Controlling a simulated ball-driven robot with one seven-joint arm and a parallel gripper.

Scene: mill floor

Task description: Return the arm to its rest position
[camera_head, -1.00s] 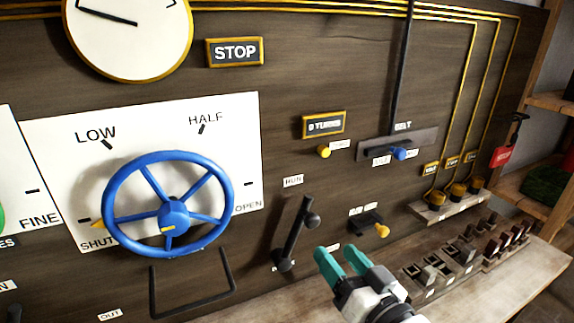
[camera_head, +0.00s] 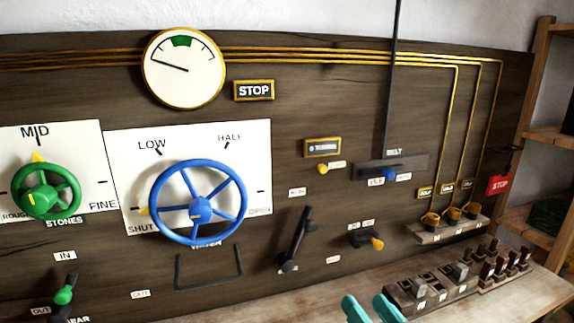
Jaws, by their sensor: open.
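My gripper (camera_head: 371,308) is at the bottom edge, right of centre. Its two teal fingers are apart with nothing between them. It is in front of the wooden bench, below the black lever and the yellow-tipped switch, and appears apart from both. The rest of my arm is below the picture and hidden.
The dark panel carries a blue handwheel (camera_head: 197,202), a green handwheel (camera_head: 40,190), a black lever (camera_head: 296,240), a yellow-tipped switch (camera_head: 367,238) and a round gauge (camera_head: 184,69). Wooden blocks (camera_head: 432,290) stand on the bench (camera_head: 522,296). Shelves (camera_head: 548,134) stand at right.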

